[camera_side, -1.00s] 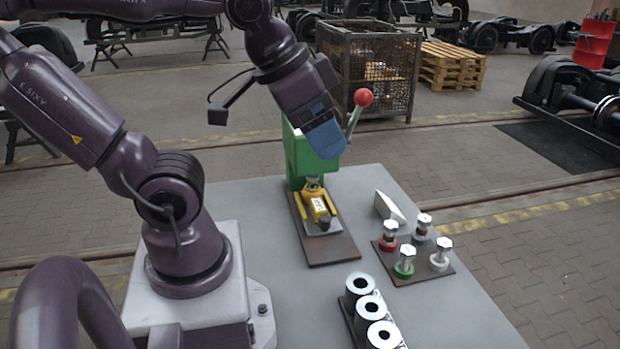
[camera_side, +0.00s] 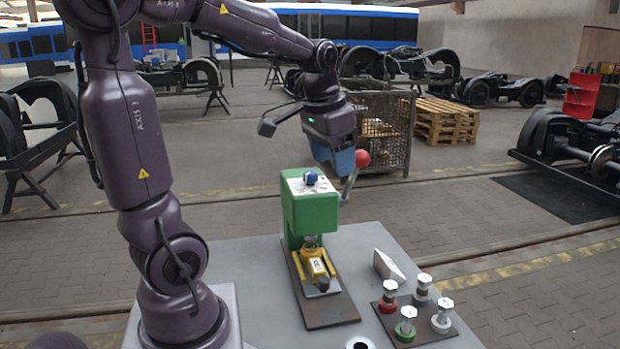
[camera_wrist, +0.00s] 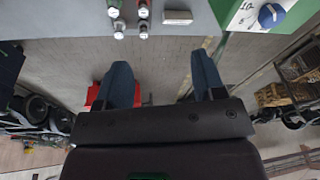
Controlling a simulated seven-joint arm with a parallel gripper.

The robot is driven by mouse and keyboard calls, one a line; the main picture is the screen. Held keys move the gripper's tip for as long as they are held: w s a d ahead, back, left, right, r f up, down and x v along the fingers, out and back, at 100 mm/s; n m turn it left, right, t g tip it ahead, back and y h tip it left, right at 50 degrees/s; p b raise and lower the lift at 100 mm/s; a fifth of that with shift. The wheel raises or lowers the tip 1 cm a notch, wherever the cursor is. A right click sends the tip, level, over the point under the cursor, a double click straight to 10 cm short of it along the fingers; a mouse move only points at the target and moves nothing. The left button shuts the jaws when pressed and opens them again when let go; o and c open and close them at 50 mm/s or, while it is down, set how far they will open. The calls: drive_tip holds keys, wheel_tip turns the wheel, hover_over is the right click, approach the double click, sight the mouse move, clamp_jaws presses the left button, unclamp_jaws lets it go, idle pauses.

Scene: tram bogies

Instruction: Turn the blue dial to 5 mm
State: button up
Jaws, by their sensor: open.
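The blue dial (camera_side: 311,179) sits on the white scale plate on top of the green press (camera_side: 309,212). In the wrist view the dial (camera_wrist: 271,15) is at the top right, on its white plate with dark marks (camera_wrist: 250,14); which mark it points to is too small to read. The press has a lever with a red ball knob (camera_side: 362,158) on its right side. My gripper (camera_side: 342,168) is above and to the right of the dial, near the red knob, and apart from the dial. In the wrist view its blue fingers (camera_wrist: 158,88) are spread, with nothing between them.
A yellow part (camera_side: 316,266) is held below the press. A rack of capped pieces (camera_side: 425,325) and a pale wedge (camera_side: 388,266) stand to the right on the grey table (camera_side: 255,262). A wire crate (camera_side: 385,125) and pallets (camera_side: 447,120) are behind.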

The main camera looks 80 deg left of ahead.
drive_tip(key=w+a+m+g, duration=0.1)
drive_tip(key=a+m, duration=0.1)
drive_tip(key=a, duration=0.8)
drive_tip(key=m+g, duration=0.1)
drive_tip(key=m, duration=0.2)
approach(310, 172)
drive_tip(key=shift+s+d+h, duration=0.1)
drive_tip(key=shift+d+h, duration=0.15)
drive_tip(key=shift+h, duration=0.15)
drive_tip(key=f+m, duration=0.2)
drive_tip(key=f, duration=0.1)
drive_tip(key=a+f+m, duration=0.1)
drive_tip(key=f+m, duration=0.1)
drive_tip(key=f, duration=0.1)
drive_tip(key=f+m, duration=0.3)
drive_tip(key=f, duration=0.1)
drive_tip(key=shift+a, duration=0.2)
drive_tip(key=shift+c, duration=0.2)
drive_tip(key=c, duration=0.9)
